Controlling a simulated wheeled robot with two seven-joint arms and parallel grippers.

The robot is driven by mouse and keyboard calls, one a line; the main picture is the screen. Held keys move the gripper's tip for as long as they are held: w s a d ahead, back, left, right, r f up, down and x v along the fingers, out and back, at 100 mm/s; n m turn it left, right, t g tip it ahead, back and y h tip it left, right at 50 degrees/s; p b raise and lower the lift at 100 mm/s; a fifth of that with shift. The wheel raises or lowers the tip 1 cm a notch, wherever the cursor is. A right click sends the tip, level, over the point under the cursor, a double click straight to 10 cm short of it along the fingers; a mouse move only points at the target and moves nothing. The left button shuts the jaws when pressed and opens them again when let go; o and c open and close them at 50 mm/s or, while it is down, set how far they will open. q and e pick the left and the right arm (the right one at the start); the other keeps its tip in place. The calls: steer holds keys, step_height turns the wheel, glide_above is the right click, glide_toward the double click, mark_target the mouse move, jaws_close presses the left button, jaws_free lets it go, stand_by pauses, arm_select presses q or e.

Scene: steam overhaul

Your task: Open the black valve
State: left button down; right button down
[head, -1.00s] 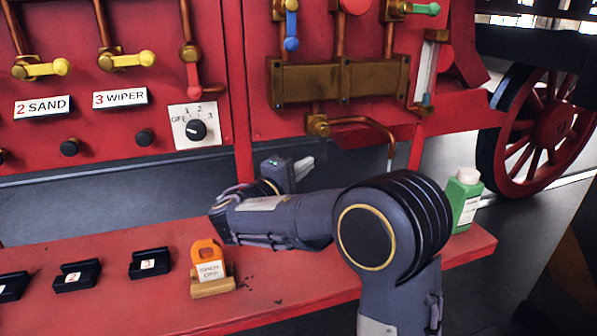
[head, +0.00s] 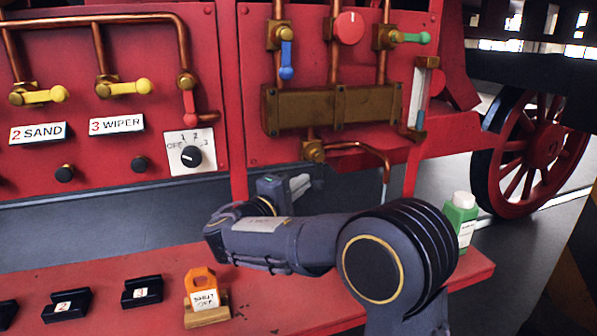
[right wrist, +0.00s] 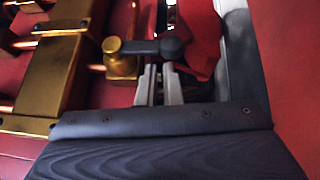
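The black valve shows in the right wrist view as a brass body with a black lever (right wrist: 172,48). In the head view its brass body (head: 313,151) sits just below the brass manifold; its dark lever is hard to make out there. My right gripper (head: 301,184) is under this valve in the head view. In the right wrist view its two pale fingers (right wrist: 159,84) stand with a narrow gap between them, their tips close to the lever's end. Contact cannot be told. Nothing shows held. My left gripper is out of view.
The brass manifold (head: 335,108) and a bent copper pipe (head: 365,148) are close by. A red wheel (head: 535,150) stands at right.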

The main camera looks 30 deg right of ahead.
steer(key=s+a+r+p, duration=0.2)
steer(key=s+a+r, duration=0.5)
steer(key=s+r, duration=0.4)
steer(key=shift+s+a, duration=0.35)
steer(key=shift+s, duration=0.05)
steer(key=shift+f, duration=0.1)
